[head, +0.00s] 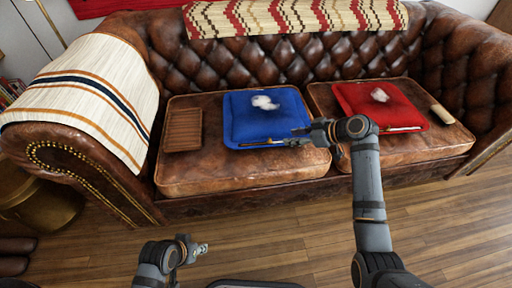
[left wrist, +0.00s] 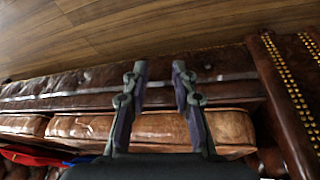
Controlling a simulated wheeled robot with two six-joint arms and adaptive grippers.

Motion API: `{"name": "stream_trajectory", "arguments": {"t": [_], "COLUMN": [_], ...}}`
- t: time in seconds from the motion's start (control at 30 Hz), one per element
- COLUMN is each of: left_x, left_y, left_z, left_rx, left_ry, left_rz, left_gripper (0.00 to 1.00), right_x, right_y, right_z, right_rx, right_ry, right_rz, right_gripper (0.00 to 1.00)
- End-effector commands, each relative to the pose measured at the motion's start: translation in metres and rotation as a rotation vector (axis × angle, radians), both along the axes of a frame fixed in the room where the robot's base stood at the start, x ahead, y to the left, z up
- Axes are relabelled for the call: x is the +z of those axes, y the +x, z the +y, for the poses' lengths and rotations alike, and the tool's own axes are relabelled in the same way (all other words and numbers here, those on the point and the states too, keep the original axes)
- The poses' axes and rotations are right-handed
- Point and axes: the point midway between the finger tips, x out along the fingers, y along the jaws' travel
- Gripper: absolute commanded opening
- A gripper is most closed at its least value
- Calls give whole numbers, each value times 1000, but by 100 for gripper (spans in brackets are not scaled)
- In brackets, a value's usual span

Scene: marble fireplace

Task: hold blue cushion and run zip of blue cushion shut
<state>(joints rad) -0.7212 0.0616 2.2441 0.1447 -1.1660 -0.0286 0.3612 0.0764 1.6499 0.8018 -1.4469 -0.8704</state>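The blue cushion (head: 240,110) lies flat on the left seat of the leather sofa, with white stuffing (head: 264,102) on its top. A thin brownish strip, likely its zip (head: 258,145), runs along its front edge. My right gripper (head: 292,139) is at the cushion's front right corner; whether its fingers touch or grip it is too small to tell. My left gripper (head: 203,249) is low in front of the sofa, away from the cushion. In the left wrist view its two fingers (left wrist: 159,72) are apart with nothing between them. A sliver of blue (left wrist: 82,159) shows at lower left there.
A red cushion (head: 360,100) with white stuffing lies on the right seat, a pale brush-like block (head: 442,114) beside it. A brown slatted object (head: 184,130) lies left of the blue cushion. A striped throw (head: 90,90) covers the left armrest. Wooden floor is clear in front.

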Motion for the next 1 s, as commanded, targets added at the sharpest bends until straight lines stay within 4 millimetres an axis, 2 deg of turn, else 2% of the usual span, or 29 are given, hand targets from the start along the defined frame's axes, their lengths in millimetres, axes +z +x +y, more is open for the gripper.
{"name": "stream_trajectory", "arguments": {"t": [0.03, 0.07, 0.13, 0.17, 0.27, 0.4, 0.5, 0.6, 0.77, 1.0], "left_x": [0, 1, 5, 7, 24, 64, 94, 117, 134, 132], "left_y": [4, 8, 26, 38, 88, 160, 200, 227, 245, 255], "left_z": [-1, -3, -12, -17, -37, -56, -60, -59, -57, -61], "left_rx": [8, 19, 67, 99, 244, 470, 604, 699, 768, 773], "left_ry": [-11, -25, -92, -135, -344, -690, -910, -1073, -1195, -1203], "left_rz": [-8, -18, -58, -81, -175, -277, -312, -325, -325, -326], "left_gripper": [38, 42, 46, 46, 46, 46, 46, 46, 46, 46], "right_x": [0, 0, -1, -1, -1, -1, -1, -1, -1, -1], "right_y": [0, 0, 0, 0, 0, 0, 0, 0, 0, 0], "right_z": [0, 0, 0, 0, 0, 0, 0, 0, 0, 0], "right_rx": [-1, -1, -1, -2, -2, -3, -3, -3, -3, -3], "right_ry": [0, 0, 0, 0, 0, 0, 0, 0, 0, 0], "right_rz": [1, 1, 2, 1, 1, 2, 2, 2, 2, 2], "right_gripper": [38, 38, 38, 38, 38, 38, 38, 38, 38, 38]}}
